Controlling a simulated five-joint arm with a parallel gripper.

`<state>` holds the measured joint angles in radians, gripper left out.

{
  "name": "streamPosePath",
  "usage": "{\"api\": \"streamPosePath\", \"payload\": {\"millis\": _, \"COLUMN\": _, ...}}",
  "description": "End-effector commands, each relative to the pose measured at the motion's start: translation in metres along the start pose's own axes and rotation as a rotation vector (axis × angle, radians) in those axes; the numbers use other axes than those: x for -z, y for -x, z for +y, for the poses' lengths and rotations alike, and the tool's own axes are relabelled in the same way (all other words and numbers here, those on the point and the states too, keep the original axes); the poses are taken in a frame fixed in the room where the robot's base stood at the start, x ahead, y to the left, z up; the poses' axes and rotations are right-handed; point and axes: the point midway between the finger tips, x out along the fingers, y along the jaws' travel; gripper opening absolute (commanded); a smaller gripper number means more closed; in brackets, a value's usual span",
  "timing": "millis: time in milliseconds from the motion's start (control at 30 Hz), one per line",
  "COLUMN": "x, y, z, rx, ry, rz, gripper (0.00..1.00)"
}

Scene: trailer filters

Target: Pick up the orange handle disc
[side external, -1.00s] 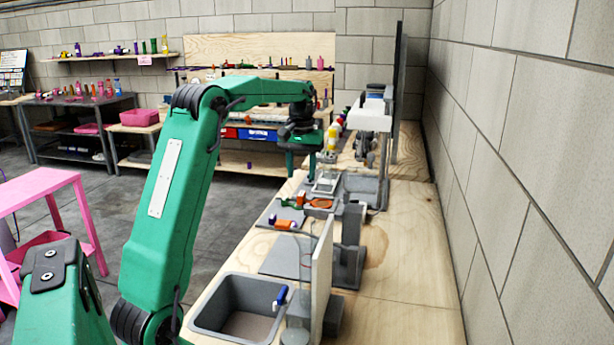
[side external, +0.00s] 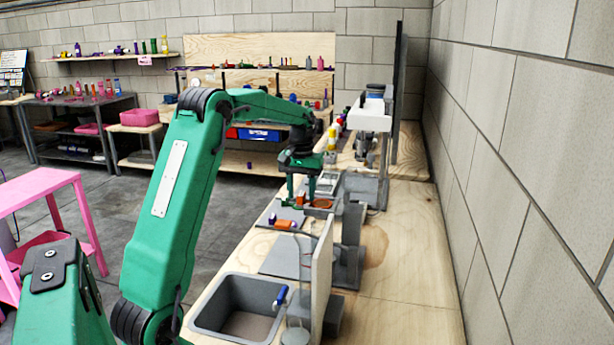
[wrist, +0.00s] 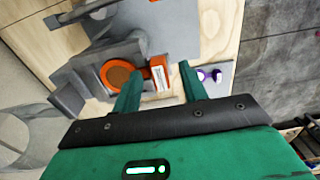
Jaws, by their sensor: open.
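The orange handle disc shows in the wrist view as an orange ring around a brown mesh face (wrist: 118,74), with a blocky orange handle bearing a white label (wrist: 158,73). It lies on a grey fixture (wrist: 85,75). In the side view the disc (side external: 322,204) is small and partly hidden by my fingers. My gripper (wrist: 158,68) is open, pointing down, with its green fingers on either side of the handle in the wrist view. In the side view my gripper (side external: 301,203) is over the handle. I cannot tell whether the fingers touch it.
A purple and white part (wrist: 208,75) lies right of my fingers. Another orange part (side external: 284,224) lies nearer the camera on the bench. A grey bin (side external: 205,318) and an upright pale board (side external: 322,270) stand in front. A block wall (side external: 520,150) bounds the right.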

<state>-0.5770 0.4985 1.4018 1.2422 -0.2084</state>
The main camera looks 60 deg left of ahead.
Motion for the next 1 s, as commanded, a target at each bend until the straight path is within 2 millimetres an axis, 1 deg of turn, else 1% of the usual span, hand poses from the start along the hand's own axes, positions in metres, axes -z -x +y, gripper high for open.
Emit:
{"api": "streamPosePath", "payload": {"millis": 467, "x": 0.0001, "y": 0.0000, "z": 0.0001, "rx": 0.000, "ry": 0.000, "rz": 0.001, "gripper": 0.43}}
{"api": "streamPosePath", "payload": {"millis": 567, "x": 0.0001, "y": 0.0001, "z": 0.0001, "rx": 0.000, "ry": 0.000, "rz": 0.001, "gripper": 0.25}}
{"api": "streamPosePath", "payload": {"millis": 600, "x": 0.0001, "y": 0.0001, "z": 0.0001, "rx": 0.000, "ry": 0.000, "rz": 0.001, "gripper": 0.17}}
{"api": "streamPosePath", "payload": {"millis": 700, "x": 0.0001, "y": 0.0001, "z": 0.0001, "rx": 0.000, "ry": 0.000, "rz": 0.001, "gripper": 0.00}}
{"api": "streamPosePath", "payload": {"millis": 1000, "x": 0.0002, "y": 0.0008, "z": 0.0001, "rx": 0.000, "ry": 0.000, "rz": 0.001, "gripper": 0.00}}
